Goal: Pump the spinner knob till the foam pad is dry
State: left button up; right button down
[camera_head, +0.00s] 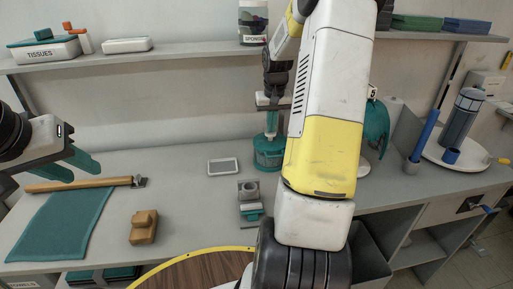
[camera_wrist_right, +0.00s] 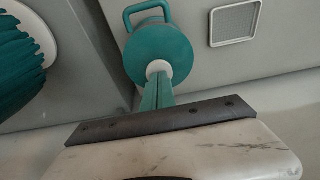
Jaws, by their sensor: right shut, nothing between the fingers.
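The teal spinner (camera_head: 268,152) stands on the grey counter near the wall. In the right wrist view the spinner (camera_wrist_right: 160,48) shows from above, with a side handle and a white knob (camera_wrist_right: 157,67) at its middle. My right gripper (camera_head: 271,122) points down over the spinner; its shut teal fingers (camera_wrist_right: 157,92) end at the knob, with nothing between them. I cannot tell whether they touch it. My left gripper (camera_head: 75,166) is open and empty above the counter at the left. I cannot make out the foam pad; the spinner's inside is hidden.
A wooden-handled tool (camera_head: 80,184), teal cloth (camera_head: 62,225), tan block (camera_head: 144,227), small grey tray (camera_head: 223,166) and grey stacked piece (camera_head: 249,190) lie on the counter. A shelf (camera_head: 175,54) runs above. My right arm hides the counter's middle right.

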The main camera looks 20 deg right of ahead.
jog(key=shift+r, duration=0.55)
jog(key=shift+f, duration=0.1)
jog(key=shift+f, duration=1.25)
jog(key=shift+r, duration=1.4)
dwell(1.0)
